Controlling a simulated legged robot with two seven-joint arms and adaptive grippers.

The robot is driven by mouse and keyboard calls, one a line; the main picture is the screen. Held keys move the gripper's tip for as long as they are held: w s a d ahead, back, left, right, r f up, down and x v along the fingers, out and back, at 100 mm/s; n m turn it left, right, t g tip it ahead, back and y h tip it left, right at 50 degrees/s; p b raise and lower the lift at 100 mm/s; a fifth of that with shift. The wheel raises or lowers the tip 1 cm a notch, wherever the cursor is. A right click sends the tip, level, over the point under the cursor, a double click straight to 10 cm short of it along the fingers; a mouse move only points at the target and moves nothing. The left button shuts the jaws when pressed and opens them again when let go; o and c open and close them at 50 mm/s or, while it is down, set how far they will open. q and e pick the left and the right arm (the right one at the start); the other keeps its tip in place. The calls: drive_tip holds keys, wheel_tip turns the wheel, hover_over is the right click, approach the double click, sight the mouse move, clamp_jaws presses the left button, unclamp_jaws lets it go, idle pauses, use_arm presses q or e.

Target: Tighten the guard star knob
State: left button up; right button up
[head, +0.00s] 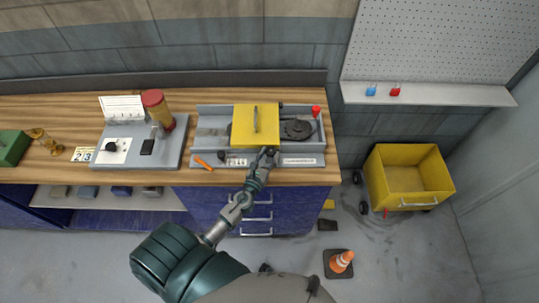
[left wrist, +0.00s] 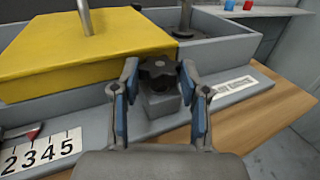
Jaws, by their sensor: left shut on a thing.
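The guard star knob is a dark, lobed knob (left wrist: 158,73) on a grey block at the front of the machine, beside the yellow guard (left wrist: 85,42). In the left wrist view my left gripper (left wrist: 158,85) has its two blue-padded fingers on either side of the knob, shut on it. In the head view the left gripper (head: 267,155) reaches the front of the machine, just below the right corner of the yellow guard (head: 256,126), and hides the knob. The guard lies flat over the grey bed with its handle up. My right gripper is not in view.
A number strip (left wrist: 40,152) and a white label (left wrist: 235,87) lie on the machine's front ledge. An orange-handled tool (head: 203,163) lies at its left. A grey panel with a red-topped cylinder (head: 158,108) stands further left. A yellow cart (head: 410,178) and cone (head: 341,261) are on the floor.

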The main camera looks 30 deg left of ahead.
use_arm(q)
drive_tip(key=shift+a+m+h, duration=0.1)
drive_tip(key=shift+m+h, duration=0.3)
drive_tip(key=shift+h, duration=0.2)
drive_tip(key=o, duration=1.1)
drive_tip(key=shift+o, duration=0.2)
drive_tip(key=s, duration=1.2)
drive_tip(key=shift+d, duration=0.2)
